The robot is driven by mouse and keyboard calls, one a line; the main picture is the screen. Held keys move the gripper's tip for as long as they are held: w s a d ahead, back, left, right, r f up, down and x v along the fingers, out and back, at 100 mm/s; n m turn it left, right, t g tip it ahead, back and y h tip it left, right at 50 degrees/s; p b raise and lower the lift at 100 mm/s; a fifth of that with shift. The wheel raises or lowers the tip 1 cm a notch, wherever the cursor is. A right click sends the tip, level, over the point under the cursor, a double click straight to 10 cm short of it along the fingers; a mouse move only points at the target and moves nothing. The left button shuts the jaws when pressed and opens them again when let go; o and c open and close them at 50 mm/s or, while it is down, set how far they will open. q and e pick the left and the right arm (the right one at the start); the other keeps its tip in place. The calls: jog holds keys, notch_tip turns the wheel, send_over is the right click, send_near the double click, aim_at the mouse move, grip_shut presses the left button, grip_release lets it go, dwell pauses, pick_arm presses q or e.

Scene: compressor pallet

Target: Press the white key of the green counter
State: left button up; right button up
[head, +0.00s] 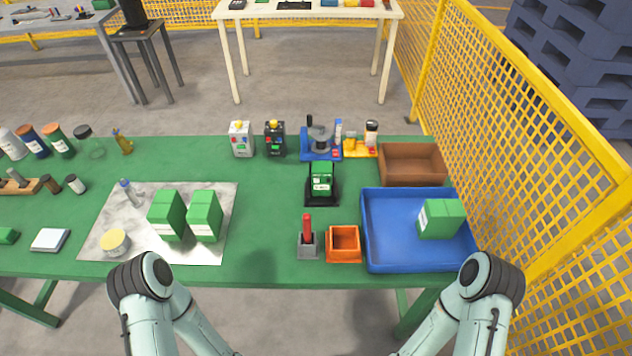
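The green counter (322,172) sits on a black base near the middle of the green table, in front of the blue device. Its front face shows a small pale patch with markings, too small for me to tell the white key apart. Nothing touches the counter. Only bent links of my two arms show, at the bottom left and bottom right, in front of the table's near edge. Both of my grippers are outside the picture.
A blue tray (372,256) with green boxes stands to the right, with a brown bin (412,151) behind it. An orange bin (344,257) and a red-handled tool (307,232) stand nearer. Green boxes (186,214) stand on a metal sheet at left. Yellow mesh fencing (530,140) borders the right.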

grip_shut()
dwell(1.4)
